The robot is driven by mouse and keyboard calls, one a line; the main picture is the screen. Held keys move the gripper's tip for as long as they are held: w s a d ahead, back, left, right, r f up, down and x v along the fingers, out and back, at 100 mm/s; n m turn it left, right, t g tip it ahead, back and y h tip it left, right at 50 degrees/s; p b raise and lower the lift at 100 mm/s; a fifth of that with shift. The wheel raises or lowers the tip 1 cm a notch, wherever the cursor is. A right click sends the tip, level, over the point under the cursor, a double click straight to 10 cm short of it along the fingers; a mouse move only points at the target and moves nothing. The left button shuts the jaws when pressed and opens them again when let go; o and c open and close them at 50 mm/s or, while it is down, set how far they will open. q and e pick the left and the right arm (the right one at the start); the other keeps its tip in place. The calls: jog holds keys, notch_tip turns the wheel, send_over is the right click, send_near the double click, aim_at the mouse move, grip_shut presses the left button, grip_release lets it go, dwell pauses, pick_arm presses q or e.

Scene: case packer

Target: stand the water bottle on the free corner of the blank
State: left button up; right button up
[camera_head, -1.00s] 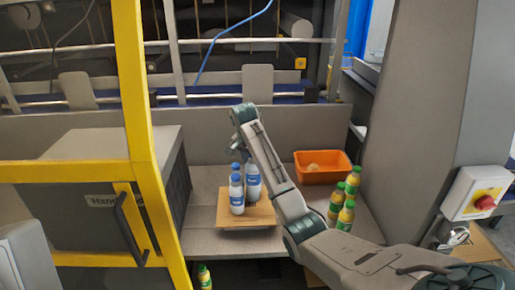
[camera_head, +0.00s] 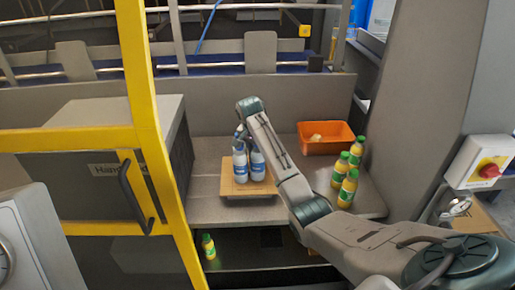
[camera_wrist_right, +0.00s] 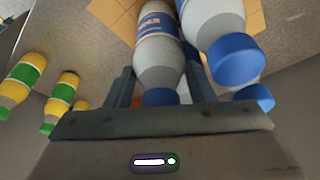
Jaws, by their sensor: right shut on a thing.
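White water bottles with blue labels and caps cluster on the brown cardboard blank (camera_head: 237,189) in the head view. One bottle (camera_head: 240,167) is at left and another (camera_head: 257,166) at right. My right gripper (camera_head: 242,135) reaches down at their tops. In the right wrist view its fingers (camera_wrist_right: 160,82) are shut on a water bottle (camera_wrist_right: 158,58). A second bottle (camera_wrist_right: 213,25) stands close beside it, and another blue cap (camera_wrist_right: 256,96) shows behind the right finger. Whether the held bottle's base touches the blank is hidden. My left gripper is out of view.
Several yellow bottles with green caps (camera_head: 347,188) stand right of my arm. An orange bin (camera_head: 325,148) sits behind them. Another yellow bottle (camera_head: 208,246) is on the lower shelf. A yellow frame post (camera_head: 148,120) rises at left. The grey table (camera_head: 205,208) is clear left of the blank.

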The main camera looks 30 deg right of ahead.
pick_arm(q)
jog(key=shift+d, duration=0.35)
pick_arm(e)
jog(key=shift+a+r, duration=0.1)
jog(key=shift+r, duration=0.05)
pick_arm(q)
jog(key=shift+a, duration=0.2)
pick_arm(e)
jog(key=shift+f, duration=0.2)
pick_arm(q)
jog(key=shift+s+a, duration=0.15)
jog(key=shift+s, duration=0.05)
pick_arm(e)
jog(key=shift+f, duration=0.25)
jog(key=o, duration=1.6)
jog(key=shift+s+f, duration=0.1)
